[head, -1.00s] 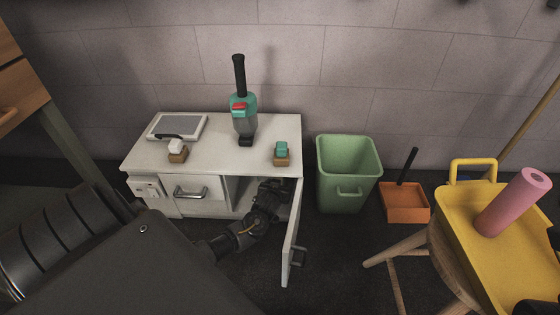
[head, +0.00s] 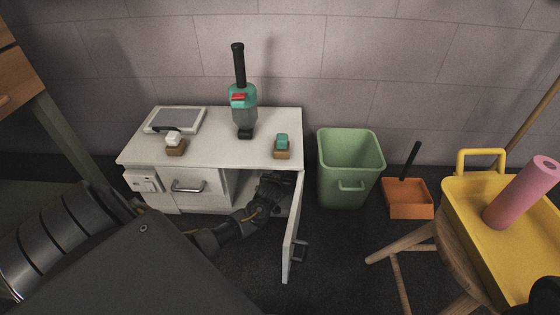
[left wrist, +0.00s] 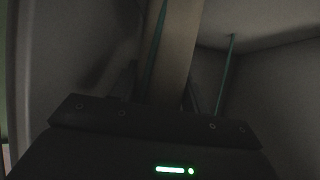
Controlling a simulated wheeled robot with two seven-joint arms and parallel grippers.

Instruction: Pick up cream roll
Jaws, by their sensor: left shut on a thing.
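In the head view my left gripper (head: 277,184) is inside the open right compartment of the white cabinet (head: 225,151). The roll cannot be made out in the head view; the cabinet top and my arm hide it.
The cabinet door (head: 292,235) stands open, just right of my left arm. A green bin (head: 349,178) and an orange dustpan (head: 407,200) stand further right. A pink roll (head: 523,192) stands on a yellow tray (head: 480,205) on a wooden stool (head: 448,262).

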